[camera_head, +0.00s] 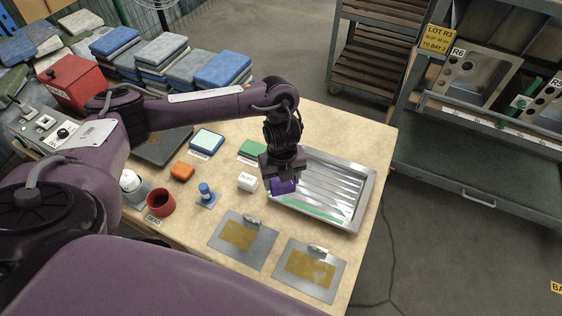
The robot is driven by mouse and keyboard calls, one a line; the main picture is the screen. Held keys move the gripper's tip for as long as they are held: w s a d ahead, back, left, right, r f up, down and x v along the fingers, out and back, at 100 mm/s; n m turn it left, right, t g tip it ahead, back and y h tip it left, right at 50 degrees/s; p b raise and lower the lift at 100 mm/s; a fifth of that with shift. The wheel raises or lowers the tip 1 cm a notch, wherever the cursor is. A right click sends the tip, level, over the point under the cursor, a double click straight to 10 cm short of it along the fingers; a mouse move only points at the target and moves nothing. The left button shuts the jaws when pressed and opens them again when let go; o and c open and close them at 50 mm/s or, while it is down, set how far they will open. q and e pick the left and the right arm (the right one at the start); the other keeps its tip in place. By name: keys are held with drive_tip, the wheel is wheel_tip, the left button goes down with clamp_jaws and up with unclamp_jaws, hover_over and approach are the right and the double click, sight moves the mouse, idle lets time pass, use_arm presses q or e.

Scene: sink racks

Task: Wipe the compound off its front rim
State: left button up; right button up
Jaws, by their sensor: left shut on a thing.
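A shallow metal sink (366,190) with a ribbed surface lies on the right part of the bench. A green strip of compound (312,211) runs along its near, front side. My left gripper (283,178) points down at the sink's left end. It is shut on a purple block (284,187), partly hidden by the fingers. The block is left of the green strip; I cannot tell whether it touches the sink. My right gripper is not in view.
Two metal plates with yellow-brown patches, one on the left (240,236) and one on the right (310,270), lie in front. Folded cloths (160,50) are stacked behind.

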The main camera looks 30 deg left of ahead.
use_arm(q)
drive_tip(key=m, duration=0.2)
drive_tip(key=w+r+m+p, duration=0.1)
drive_tip(key=m, duration=0.1)
drive_tip(key=a+m+p, duration=0.1)
drive_tip(key=m, duration=0.1)
drive_tip(key=shift+w+r+m, duration=0.3)
drive_tip(key=shift+r+m, duration=0.1)
drive_tip(key=f+m+b, duration=0.2)
drive_tip(key=f+b, duration=0.1)
drive_tip(key=f+m+b, duration=0.1)
drive_tip(key=shift+w+a+f, duration=0.25)
drive_tip(key=shift+f, duration=0.15)
drive_tip(key=shift+r, duration=0.15)
